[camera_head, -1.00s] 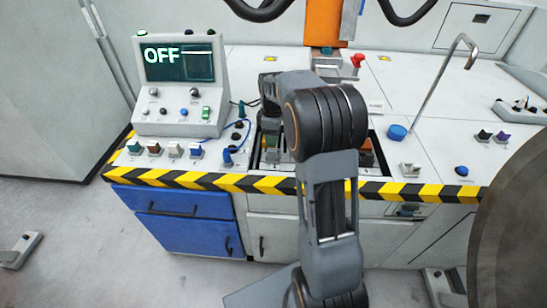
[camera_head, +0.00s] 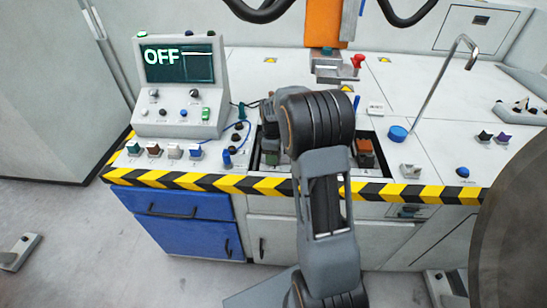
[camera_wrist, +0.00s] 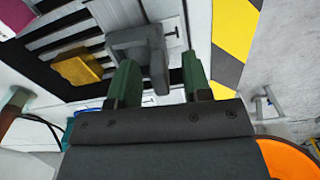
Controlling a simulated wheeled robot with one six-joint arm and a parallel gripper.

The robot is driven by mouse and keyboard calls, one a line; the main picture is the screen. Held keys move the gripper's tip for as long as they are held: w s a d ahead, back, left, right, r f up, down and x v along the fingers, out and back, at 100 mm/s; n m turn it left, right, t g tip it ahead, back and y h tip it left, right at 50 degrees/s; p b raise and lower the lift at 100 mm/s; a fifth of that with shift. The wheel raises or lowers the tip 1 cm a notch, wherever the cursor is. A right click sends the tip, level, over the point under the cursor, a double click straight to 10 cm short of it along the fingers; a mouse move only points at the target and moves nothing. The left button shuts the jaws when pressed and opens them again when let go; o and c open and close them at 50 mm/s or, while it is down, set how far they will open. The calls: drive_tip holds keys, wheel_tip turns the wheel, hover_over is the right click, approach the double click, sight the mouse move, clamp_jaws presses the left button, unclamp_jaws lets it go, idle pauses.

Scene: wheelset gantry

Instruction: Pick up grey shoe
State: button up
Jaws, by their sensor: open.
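The grey shoe (camera_wrist: 130,42), a blocky grey piece, is in the upper middle of the wrist view, over a dark slotted tray (camera_wrist: 58,42). My gripper (camera_wrist: 160,62) has two green fingers, spread apart and open. The left finger overlaps the lower part of the shoe in the picture, and part of the shoe shows between the fingers. I cannot tell whether they touch. In the head view my arm covers much of the tray, and I cannot clearly make out the grey shoe there.
A yellow block (camera_wrist: 78,66) lies in the tray left of the shoe. In the head view a reddish-brown block (camera_head: 364,152) sits at the tray's right end. A console reading OFF (camera_head: 180,85) stands left. A striped edge (camera_head: 225,182) runs along the bench front; a bent pipe (camera_head: 435,85) rises right.

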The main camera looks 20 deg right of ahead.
drive_tip(key=shift+c, duration=0.2)
drive_tip(key=c, duration=0.7)
clamp_jaws()
drive_tip(key=shift+r, duration=0.15)
